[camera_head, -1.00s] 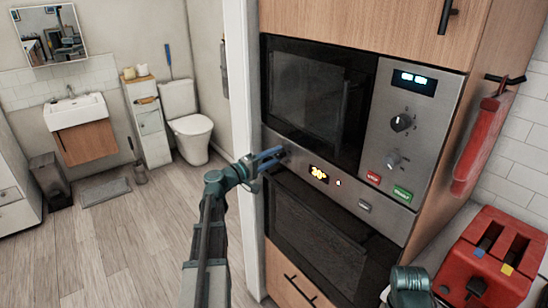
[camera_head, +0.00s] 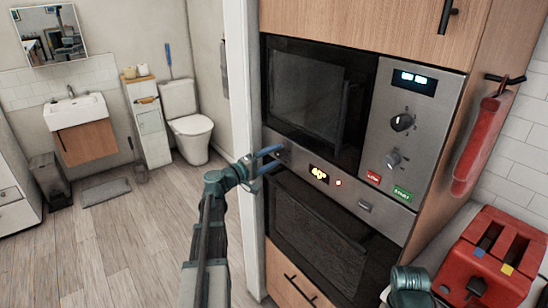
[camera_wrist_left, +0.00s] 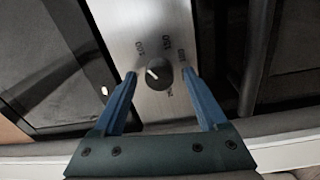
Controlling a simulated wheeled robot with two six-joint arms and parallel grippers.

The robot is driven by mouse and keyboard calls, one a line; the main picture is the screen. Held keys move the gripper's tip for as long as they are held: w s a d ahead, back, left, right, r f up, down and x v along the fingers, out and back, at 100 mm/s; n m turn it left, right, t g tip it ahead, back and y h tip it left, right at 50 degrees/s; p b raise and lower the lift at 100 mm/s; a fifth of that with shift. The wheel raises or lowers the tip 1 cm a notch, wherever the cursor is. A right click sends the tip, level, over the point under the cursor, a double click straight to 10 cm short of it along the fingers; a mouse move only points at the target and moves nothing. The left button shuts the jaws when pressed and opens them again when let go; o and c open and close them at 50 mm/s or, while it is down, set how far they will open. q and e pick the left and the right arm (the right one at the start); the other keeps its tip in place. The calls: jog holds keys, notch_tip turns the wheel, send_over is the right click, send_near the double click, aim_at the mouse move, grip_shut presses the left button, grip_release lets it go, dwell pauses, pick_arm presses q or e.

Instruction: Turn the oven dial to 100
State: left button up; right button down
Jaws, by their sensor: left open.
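The oven dial (camera_wrist_left: 159,74) is a round dark knob with a white pointer mark on the steel panel; numbers are printed around it. In the left wrist view its pointer is turned to the upper left. My left gripper (camera_head: 277,160) is open at the left end of the oven's panel in the head view. Its blue fingers (camera_wrist_left: 160,92) stand on either side of the dial, with gaps visible between them and the knob. The oven display (camera_head: 319,174) glows yellow, its digits too blurred to read surely. The oven (camera_head: 318,232) door below is shut.
A microwave (camera_head: 315,95) with two knobs and red and green buttons sits above the oven. A red toaster (camera_head: 488,262) stands on the right counter.

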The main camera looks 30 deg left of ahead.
pick_arm(q)
jog(key=v, duration=1.3)
jog(key=shift+s+b, duration=0.3)
jog(key=shift+b, duration=0.05)
jog(key=shift+a, duration=0.15)
